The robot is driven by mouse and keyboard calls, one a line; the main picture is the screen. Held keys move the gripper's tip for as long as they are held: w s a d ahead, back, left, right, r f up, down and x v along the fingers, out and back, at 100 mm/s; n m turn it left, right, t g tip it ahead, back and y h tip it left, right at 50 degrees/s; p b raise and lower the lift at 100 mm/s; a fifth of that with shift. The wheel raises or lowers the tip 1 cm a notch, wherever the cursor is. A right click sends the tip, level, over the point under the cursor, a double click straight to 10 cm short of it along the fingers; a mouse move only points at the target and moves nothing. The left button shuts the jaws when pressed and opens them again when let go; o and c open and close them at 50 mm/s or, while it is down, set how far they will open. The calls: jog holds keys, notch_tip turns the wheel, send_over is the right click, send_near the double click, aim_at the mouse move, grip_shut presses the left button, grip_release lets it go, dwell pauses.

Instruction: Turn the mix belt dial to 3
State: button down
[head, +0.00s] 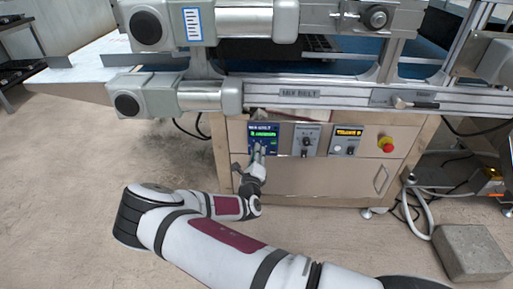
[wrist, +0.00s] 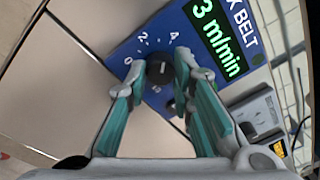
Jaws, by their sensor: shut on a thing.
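In the head view, my gripper (head: 258,154) is at the lower part of the panel and hides the dial. The dial's pointer is too small to read surely.
To the right on the cabinet are a grey switch panel (head: 306,139), a panel with a yellow display (head: 346,140) and a red emergency button (head: 387,144). The conveyor rail (head: 330,97) runs above. A concrete block (head: 471,253) sits on the floor at right.

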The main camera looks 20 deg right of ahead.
jog(key=shift+n+p, duration=0.9)
jog(key=shift+n, duration=0.5)
jog(key=c, duration=1.4)
grip_release()
jog(key=shift+o, duration=0.2)
jog(key=v, duration=1.2)
jog(key=shift+d+f, duration=0.1)
jog(key=shift+f, duration=0.05)
